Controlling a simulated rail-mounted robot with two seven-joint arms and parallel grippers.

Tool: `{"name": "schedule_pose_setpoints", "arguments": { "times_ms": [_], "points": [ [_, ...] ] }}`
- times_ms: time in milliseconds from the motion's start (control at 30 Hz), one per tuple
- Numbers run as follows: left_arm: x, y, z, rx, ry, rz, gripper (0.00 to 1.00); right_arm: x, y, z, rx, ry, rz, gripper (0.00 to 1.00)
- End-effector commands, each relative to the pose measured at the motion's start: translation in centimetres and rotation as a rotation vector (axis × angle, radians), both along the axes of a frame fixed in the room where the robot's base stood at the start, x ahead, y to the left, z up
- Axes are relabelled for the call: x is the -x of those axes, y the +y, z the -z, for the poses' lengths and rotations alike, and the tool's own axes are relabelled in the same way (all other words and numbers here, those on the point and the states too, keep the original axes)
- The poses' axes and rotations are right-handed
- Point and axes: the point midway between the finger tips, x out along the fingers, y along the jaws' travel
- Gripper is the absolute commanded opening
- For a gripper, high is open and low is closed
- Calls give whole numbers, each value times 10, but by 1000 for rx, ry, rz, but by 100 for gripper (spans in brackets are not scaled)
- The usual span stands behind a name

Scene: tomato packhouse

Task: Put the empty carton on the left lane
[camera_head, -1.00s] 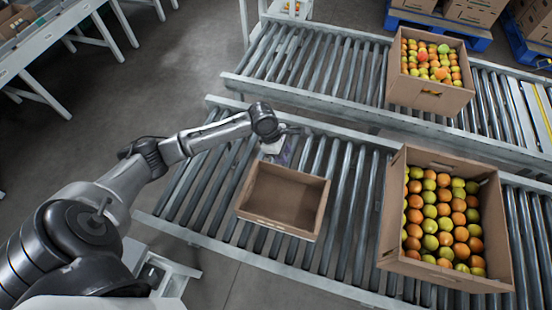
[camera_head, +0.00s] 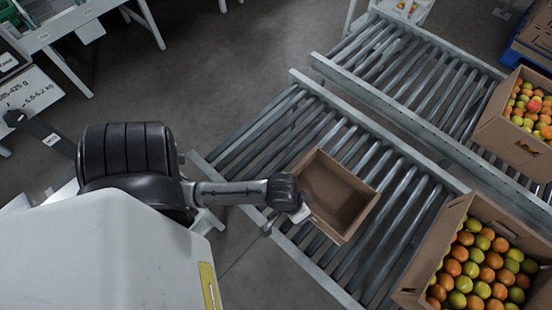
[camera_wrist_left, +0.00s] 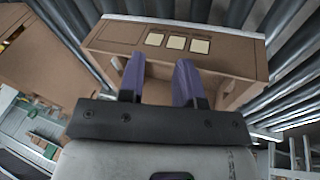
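The empty carton (camera_head: 322,187) is a shallow brown open box on the near roller conveyor (camera_head: 302,78); its inside is bare. My left gripper (camera_head: 299,214) is at the carton's near left side in the head view. In the left wrist view my left gripper (camera_wrist_left: 160,75) has two purple fingers spread apart with a gap between them. A brown carton (camera_wrist_left: 226,62) with three pale labels lies right in front of the fingers; contact cannot be told. My right gripper is not in view.
A carton of orange and green tomatoes (camera_head: 409,287) stands on the near conveyor at lower right. Another full carton (camera_head: 507,140) stands on the far conveyor (camera_head: 350,75). The rollers up and left of the empty carton are clear. Tables (camera_head: 62,32) stand at upper left.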

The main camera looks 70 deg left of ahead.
Motion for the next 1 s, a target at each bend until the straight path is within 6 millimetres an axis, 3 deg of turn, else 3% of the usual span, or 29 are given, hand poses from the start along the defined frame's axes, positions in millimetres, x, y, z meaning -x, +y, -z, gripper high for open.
{"name": "schedule_pose_setpoints", "arguments": {
  "times_ms": [33, 200, 400, 833, 1000],
  "points": [
    [14, -2, -3, -36, -16, 63, 32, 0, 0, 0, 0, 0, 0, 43],
    [45, 4, -15, -181, -55, 262, 32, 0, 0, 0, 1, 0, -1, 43],
    [64, 12, -24, -276, -59, 383, 32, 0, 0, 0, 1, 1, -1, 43],
    [68, 13, -27, -298, -59, 411, 32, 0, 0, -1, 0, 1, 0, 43],
    [68, 13, -40, -297, -59, 411, 32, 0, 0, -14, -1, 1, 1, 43]
  ]
}}
